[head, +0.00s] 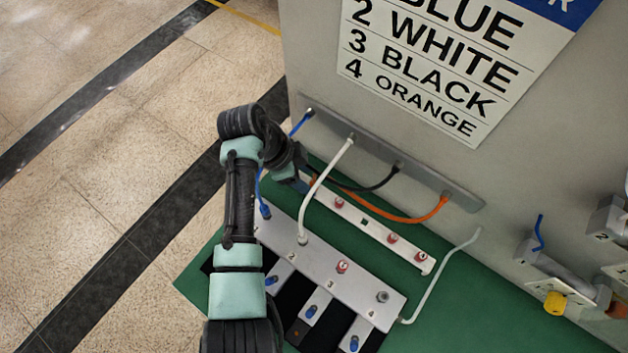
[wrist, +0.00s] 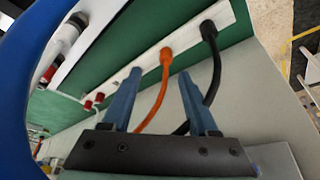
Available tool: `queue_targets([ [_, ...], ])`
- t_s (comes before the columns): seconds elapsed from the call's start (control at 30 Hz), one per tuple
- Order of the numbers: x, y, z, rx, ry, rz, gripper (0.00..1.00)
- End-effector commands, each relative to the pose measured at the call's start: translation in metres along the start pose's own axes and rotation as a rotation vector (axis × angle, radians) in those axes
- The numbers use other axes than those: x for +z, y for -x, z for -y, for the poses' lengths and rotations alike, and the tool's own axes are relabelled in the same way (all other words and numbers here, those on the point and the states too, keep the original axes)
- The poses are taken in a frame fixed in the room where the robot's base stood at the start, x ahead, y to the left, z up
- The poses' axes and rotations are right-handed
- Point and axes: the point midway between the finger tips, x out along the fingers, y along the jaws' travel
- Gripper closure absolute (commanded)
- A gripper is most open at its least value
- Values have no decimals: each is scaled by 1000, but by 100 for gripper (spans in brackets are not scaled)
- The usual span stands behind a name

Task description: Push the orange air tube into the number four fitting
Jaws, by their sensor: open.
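The orange air tube (head: 400,216) hangs in a loop from the wall bar, its other end running behind my arm. In the wrist view the orange tube (wrist: 151,112) runs up between my fingers to an orange end on a white strip (wrist: 187,37). My gripper (wrist: 160,75) is open, one finger either side of the tube, with no visible grip. In the head view its fingers are mostly hidden by my arm. The number four fitting (head: 382,296) is a grey ring at the right end of the manifold (head: 325,276), with no tube in it.
The black tube (wrist: 214,70) stands close right of my right finger. Blue (head: 260,180) and white (head: 318,186) tubes run to fittings one and two. Fitting three (head: 342,266) has a red cap. A clear tube (head: 445,263) rises at the manifold's right. The wall panel stands behind.

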Motion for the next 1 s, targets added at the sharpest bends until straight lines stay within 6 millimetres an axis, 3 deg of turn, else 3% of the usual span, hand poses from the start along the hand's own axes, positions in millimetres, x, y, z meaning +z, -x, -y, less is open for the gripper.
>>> queue_targets([
  [0.17,0,-9,2,2,0,1,40],
  [0.5,1,-48,7,3,-1,1,40],
  [0.87,2,-54,8,0,0,0,40],
  [1.0,2,-54,8,0,0,0,65],
])
